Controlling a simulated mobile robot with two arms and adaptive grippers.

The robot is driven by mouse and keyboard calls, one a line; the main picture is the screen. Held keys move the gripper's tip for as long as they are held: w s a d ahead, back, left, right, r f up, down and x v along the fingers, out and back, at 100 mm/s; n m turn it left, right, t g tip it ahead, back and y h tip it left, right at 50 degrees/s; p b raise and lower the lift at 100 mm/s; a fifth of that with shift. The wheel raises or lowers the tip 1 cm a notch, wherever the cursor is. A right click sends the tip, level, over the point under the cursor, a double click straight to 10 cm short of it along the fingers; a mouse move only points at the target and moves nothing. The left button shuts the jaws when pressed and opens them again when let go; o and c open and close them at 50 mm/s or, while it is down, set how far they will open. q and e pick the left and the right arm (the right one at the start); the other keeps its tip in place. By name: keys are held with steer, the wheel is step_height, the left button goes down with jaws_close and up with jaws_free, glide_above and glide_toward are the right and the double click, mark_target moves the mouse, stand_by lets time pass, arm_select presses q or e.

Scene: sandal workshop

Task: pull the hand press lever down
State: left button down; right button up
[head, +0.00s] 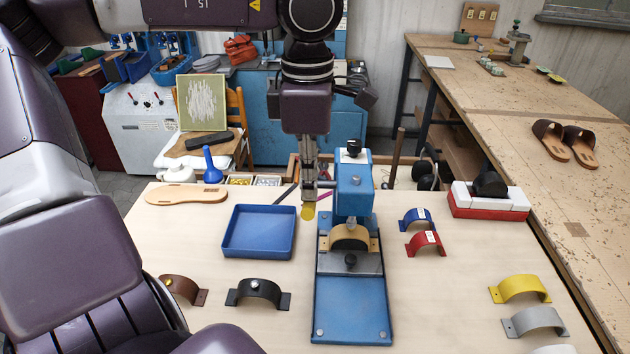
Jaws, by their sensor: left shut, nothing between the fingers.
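The blue hand press (354,195) stands on a long blue base (351,305) in the middle of the table. A black knob (352,148) tops it. A tan curved strap piece (347,238) sits under its head. My left gripper (309,192) points straight down just left of the press head, fingers shut and empty. A yellow rounded knob (308,212) shows right below the fingertips; it looks like the lever's end, but the lever arm is mostly hidden and I cannot tell whether the fingers touch it. My right gripper is out of view.
A blue tray (260,253) lies left of the press. Brown (183,289) and black (258,292) straps lie in front of it. Blue (416,217) and red (425,241) straps lie to the right, with yellow (520,288) and grey (535,320) ones farther right. A sole (186,194) lies back left.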

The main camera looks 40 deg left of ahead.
mark_target(309, 206)
arm_select(q)
steer(key=shift+s+d+f+b, duration=0.1)
steer(key=shift+f+b, duration=0.15)
steer(key=shift+f, duration=0.15)
steer(key=shift+s+d+f+b, duration=0.1)
steer(key=shift+f+b, duration=0.15)
steer(key=shift+f, duration=0.1)
steer(key=shift+s+d+f+b, duration=0.1)
steer(key=shift+s+f+b, duration=0.05)
steer(key=shift+f+b, duration=0.4)
steer(key=shift+s+d+f+b, duration=0.1)
steer(key=shift+f+b, duration=0.4)
steer(key=shift+f, duration=0.05)
steer(key=shift+a, duration=0.1)
steer(key=shift+f+b, duration=0.9)
steer(key=shift+f, duration=0.05)
step_height(309, 206, up, 12)
steer(key=w+a+p, duration=0.2)
steer(key=p, duration=0.8)
steer(key=shift+w+r, duration=0.25)
